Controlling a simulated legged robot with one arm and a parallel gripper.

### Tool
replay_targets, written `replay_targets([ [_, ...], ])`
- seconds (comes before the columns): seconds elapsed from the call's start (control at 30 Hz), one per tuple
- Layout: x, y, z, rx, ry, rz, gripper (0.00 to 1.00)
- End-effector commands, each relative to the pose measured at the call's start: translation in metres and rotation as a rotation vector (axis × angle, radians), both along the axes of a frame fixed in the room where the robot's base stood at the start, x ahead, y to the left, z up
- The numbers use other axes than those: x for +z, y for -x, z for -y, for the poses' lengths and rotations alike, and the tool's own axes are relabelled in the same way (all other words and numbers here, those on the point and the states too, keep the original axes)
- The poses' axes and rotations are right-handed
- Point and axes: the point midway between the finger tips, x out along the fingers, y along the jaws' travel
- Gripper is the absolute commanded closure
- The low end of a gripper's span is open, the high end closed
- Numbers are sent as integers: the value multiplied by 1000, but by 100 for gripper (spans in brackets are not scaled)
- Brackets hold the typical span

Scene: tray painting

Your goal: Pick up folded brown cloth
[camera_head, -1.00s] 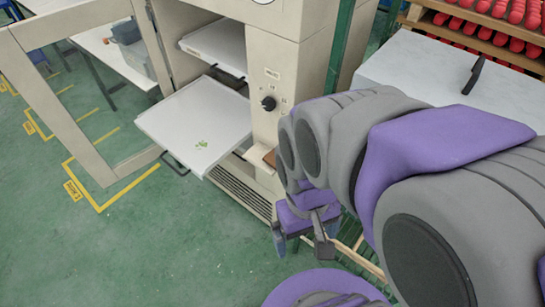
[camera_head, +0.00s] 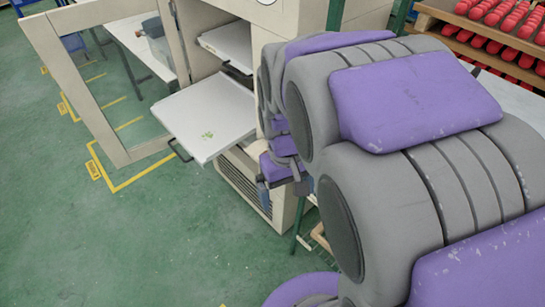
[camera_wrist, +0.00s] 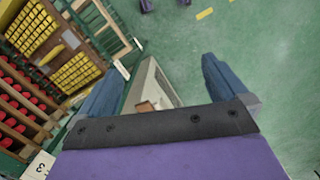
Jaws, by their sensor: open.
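A small brown patch (camera_wrist: 146,107), likely the folded brown cloth, shows in the wrist view on a pale cabinet-like surface, partly cut off by my gripper's dark mount. In the head view my arm covers the place where a brown item showed earlier. My gripper (camera_head: 283,188) hangs in front of the beige cabinet's lower front. In the wrist view its two blue fingers (camera_wrist: 162,68) are wide apart with nothing held between them. The brown patch lies apart from both fingers, seen through the gap.
The beige cabinet (camera_head: 245,150) has an open framed door (camera_head: 75,85) at left. A white tray (camera_head: 190,105) with a green mark sticks out from it. Racks of red items (camera_head: 505,22) stand at the upper right. Green floor at the lower left is clear.

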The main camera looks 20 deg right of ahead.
Motion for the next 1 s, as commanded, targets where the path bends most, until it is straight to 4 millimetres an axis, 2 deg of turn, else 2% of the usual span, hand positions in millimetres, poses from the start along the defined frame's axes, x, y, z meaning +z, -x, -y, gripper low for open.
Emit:
replay_targets([
  [0.27, -14, -91, 39, 37, 12, 27, 0],
  [0.43, -33, -145, 62, 83, 18, 46, 0],
  [0.6, -59, -195, 87, 140, 15, 62, 0],
  [0.8, -91, -241, 111, 206, 0, 84, 0],
  [1.0, -114, -267, 124, 254, -13, 102, 0],
])
